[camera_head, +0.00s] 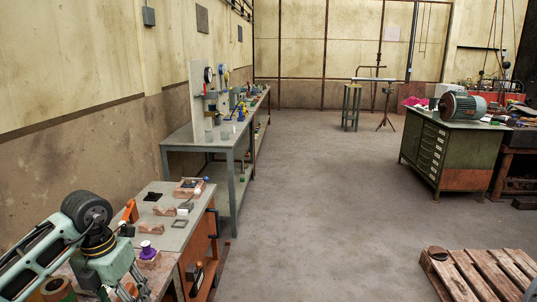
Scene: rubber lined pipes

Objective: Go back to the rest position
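My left arm comes in at the lower left over the near workbench (176,238). My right gripper is not in view.
The near bench holds a purple spool-like part (147,249), wooden blocks and a box of small parts (189,188). A grey table (212,135) stands behind it. A pallet (482,276) lies at lower right; a green cabinet (437,150) carries a motor (462,106). The middle floor is clear.

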